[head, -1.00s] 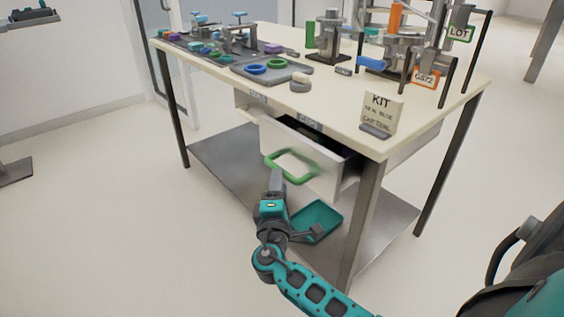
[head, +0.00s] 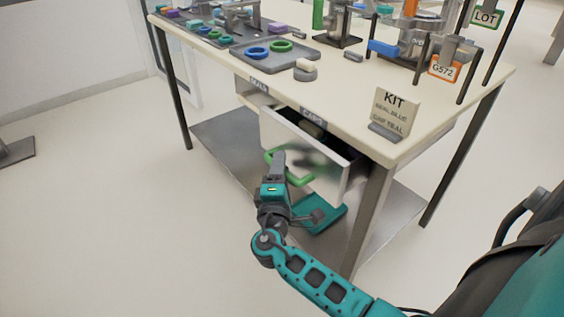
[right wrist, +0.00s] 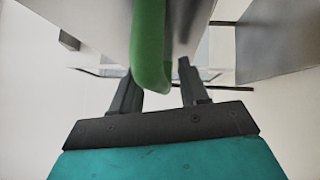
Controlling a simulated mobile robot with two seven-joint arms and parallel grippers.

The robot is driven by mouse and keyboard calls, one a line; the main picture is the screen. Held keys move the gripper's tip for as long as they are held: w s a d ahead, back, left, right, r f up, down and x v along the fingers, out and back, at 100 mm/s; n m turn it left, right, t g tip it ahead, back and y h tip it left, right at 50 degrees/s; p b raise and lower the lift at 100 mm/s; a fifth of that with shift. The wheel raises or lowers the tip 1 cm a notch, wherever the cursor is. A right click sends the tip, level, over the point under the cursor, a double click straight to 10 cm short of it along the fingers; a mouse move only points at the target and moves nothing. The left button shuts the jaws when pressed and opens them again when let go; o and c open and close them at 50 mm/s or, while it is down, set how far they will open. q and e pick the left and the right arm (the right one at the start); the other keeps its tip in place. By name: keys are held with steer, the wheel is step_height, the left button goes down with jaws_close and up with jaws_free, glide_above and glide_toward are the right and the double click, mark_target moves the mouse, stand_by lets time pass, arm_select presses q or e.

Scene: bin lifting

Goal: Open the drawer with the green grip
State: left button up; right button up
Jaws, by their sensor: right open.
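The drawer (head: 318,165) under the table is partly pulled out, with a pale front. Its green grip (head: 299,180) is on that front, partly hidden behind my right gripper (head: 277,158). In the right wrist view the green grip (right wrist: 149,45) comes down between the two dark fingers of my right gripper (right wrist: 158,82). The fingers stand apart, with a gap visible on the right side of the grip; contact on the left is unclear. My left gripper is not in view.
The table (head: 352,99) carries a grey tray (head: 268,63) with blue and green rings, and a KIT sign (head: 396,113) near its front corner. A teal bin (head: 322,214) sits on the lower shelf (head: 222,140).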

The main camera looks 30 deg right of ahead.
stand_by(0.3)
jaws_close()
stand_by(0.3)
